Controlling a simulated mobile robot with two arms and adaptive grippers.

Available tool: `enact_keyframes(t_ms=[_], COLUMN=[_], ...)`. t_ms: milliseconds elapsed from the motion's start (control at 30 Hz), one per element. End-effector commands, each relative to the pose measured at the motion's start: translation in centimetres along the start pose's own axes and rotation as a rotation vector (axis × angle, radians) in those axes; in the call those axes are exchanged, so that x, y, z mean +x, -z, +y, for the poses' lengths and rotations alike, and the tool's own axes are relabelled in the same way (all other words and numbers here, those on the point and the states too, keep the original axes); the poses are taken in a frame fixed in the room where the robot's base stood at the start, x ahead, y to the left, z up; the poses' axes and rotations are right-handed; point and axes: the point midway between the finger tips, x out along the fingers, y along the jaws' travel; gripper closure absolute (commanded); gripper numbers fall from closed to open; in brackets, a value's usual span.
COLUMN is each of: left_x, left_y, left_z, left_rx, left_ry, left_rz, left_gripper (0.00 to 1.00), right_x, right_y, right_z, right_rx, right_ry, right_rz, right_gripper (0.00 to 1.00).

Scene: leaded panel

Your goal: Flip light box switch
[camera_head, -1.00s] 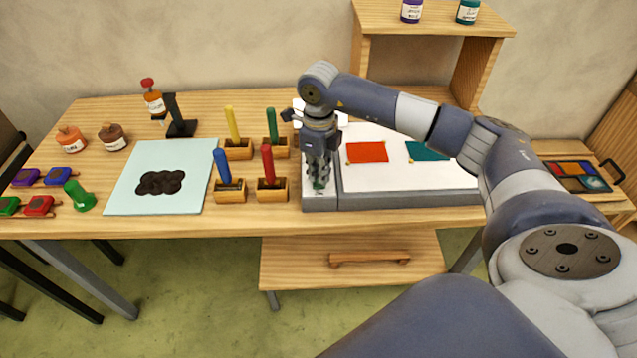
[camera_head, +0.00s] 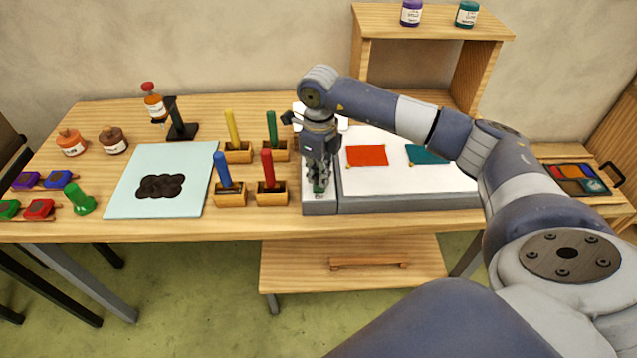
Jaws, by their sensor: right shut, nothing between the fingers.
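The light box (camera_head: 410,199) stands on the table, a grey box with a white top. A red pane (camera_head: 367,156) and a teal pane (camera_head: 428,154) lie on its top. My right gripper (camera_head: 319,187) points down over the grey strip at the box's left end. It is shut, with nothing held. A small green spot shows at its fingertips; the fingers hide most of the switch area, and I cannot tell the switch's position or whether they touch it. My left gripper is not in view.
Holders with blue (camera_head: 222,169), red (camera_head: 268,168), yellow (camera_head: 232,129) and green (camera_head: 272,128) sticks stand just left of the box. A pale board (camera_head: 132,192) with a dark blob lies further left. A wooden shelf (camera_head: 433,20) stands behind; a paint tray (camera_head: 577,172) lies right.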

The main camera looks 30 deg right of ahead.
Motion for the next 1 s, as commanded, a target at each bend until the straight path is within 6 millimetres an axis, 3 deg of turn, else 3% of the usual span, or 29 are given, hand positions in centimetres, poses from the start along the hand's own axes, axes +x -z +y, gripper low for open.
enact_keyframes(t_ms=[1000], left_x=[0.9], left_y=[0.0], left_z=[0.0], left_rx=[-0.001], left_ry=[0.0], left_rz=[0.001], left_gripper=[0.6], right_x=[1.1], right_y=[0.0], right_z=[0.0], right_rx=[0.0], right_ry=[0.0], right_rz=[0.0], right_gripper=[1.0])
